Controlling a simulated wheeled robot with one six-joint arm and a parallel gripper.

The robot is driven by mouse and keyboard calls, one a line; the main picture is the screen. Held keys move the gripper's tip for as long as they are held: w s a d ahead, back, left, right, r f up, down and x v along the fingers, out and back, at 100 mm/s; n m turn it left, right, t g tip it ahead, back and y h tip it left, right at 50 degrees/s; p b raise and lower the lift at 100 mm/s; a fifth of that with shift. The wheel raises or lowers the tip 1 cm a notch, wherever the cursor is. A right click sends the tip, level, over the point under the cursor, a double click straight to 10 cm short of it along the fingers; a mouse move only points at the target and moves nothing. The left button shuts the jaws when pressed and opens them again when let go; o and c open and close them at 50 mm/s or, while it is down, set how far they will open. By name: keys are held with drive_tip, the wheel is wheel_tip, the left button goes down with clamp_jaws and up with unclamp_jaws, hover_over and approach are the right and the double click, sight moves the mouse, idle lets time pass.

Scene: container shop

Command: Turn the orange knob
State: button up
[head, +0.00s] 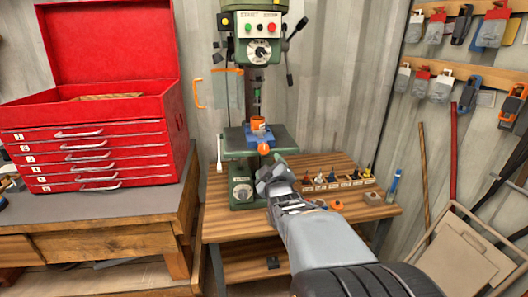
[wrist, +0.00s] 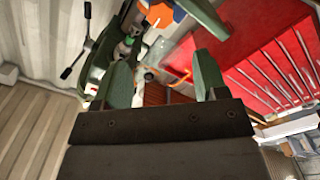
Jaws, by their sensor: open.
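A green drill press (head: 281,95) stands on a wooden bench. A small round orange knob (head: 263,148) shows at the front of its work table, below a blue vise part (head: 250,137). An orange piece (head: 258,124) sits higher, under the chuck. My gripper (head: 272,178) is in front of the press, below and close to the knob, apart from it. In the wrist view my gripper (wrist: 163,72) has its two green fingers spread with nothing between them. An orange faceted piece (wrist: 160,14), probably the knob, shows beyond the fingers at the top edge, beside blue.
A red toolbox (head: 85,150) stands open on the left bench. A rack of small bits (head: 335,183), a grey block (head: 372,198) and a blue bottle (head: 394,185) are on the wooden bench (head: 220,222) right of my gripper. A clear guard with an orange handle (head: 198,93) hangs left of the press.

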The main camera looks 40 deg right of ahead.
sight(264, 150)
drive_tip(key=p+x, duration=0.2)
drive_tip(key=x, duration=0.9)
drive_tip(key=shift+w+p, duration=0.25)
drive_tip(key=shift+p, duration=0.1)
drive_tip(key=c, duration=0.9)
